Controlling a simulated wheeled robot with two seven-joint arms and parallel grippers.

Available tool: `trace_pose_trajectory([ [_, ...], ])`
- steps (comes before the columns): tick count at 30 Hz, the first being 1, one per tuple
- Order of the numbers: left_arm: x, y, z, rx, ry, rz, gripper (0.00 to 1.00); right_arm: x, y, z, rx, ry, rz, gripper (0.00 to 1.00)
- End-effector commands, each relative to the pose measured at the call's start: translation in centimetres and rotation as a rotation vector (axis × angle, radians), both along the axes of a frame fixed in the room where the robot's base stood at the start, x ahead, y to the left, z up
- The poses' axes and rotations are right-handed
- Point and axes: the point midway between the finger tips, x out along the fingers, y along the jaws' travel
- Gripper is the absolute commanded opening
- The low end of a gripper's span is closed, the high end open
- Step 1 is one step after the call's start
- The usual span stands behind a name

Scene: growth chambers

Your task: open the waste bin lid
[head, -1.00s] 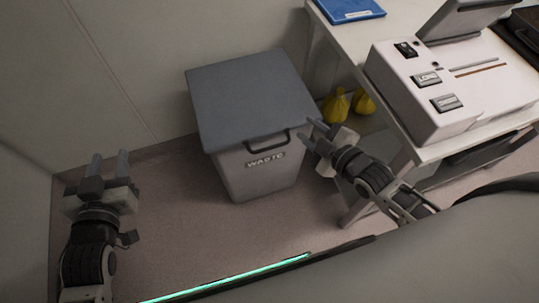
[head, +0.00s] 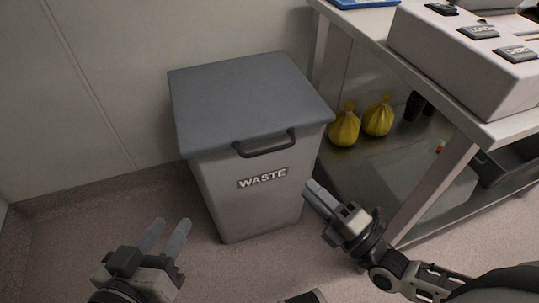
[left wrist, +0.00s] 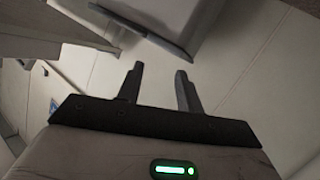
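The grey waste bin (head: 250,195) stands on the floor against the wall in the head view, with a WASTE label on its front. Its darker grey lid (head: 245,95) is closed, and a dark handle (head: 264,146) sits at the lid's front edge. My left gripper (head: 165,236) is open and empty, in front of the bin at lower left, apart from it. Its spread fingers also show in the left wrist view (left wrist: 160,88). My right gripper (head: 312,195) is near the bin's right front side, below the handle. Its fingers look close together; their gap is unclear.
A white table (head: 370,28) stands right of the bin, carrying a white machine (head: 455,55). Yellow bags (head: 344,128) sit on its lower shelf (head: 400,160). A table leg (head: 435,190) stands near my right arm. Floor left of the bin is clear.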

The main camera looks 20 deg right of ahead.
Motion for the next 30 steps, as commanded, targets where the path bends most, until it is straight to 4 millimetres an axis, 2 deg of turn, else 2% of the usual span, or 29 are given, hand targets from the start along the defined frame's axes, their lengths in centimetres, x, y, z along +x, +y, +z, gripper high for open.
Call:
trace_pose_trajectory([
  [9, 0.2, -0.5, 0.1, -0.084, -0.015, -0.002, 0.36, 6.3, 2.9, 1.2, 0.005, -0.004, 0.001, 0.32],
  [15, 0.3, -0.7, 0.5, -0.137, -0.022, -0.005, 0.36, 9.8, 4.5, 1.9, 0.003, -0.003, 0.001, 0.32],
  [21, 0.2, -0.9, 0.4, -0.167, -0.018, -0.007, 0.36, 11.8, 5.5, 2.3, 0.002, 0.0, 0.0, 0.32],
  [30, 0.3, -0.9, 0.9, -0.179, -0.027, -0.008, 0.36, 12.3, 5.7, 2.5, 0.002, 0.003, 0.001, 0.32],
])
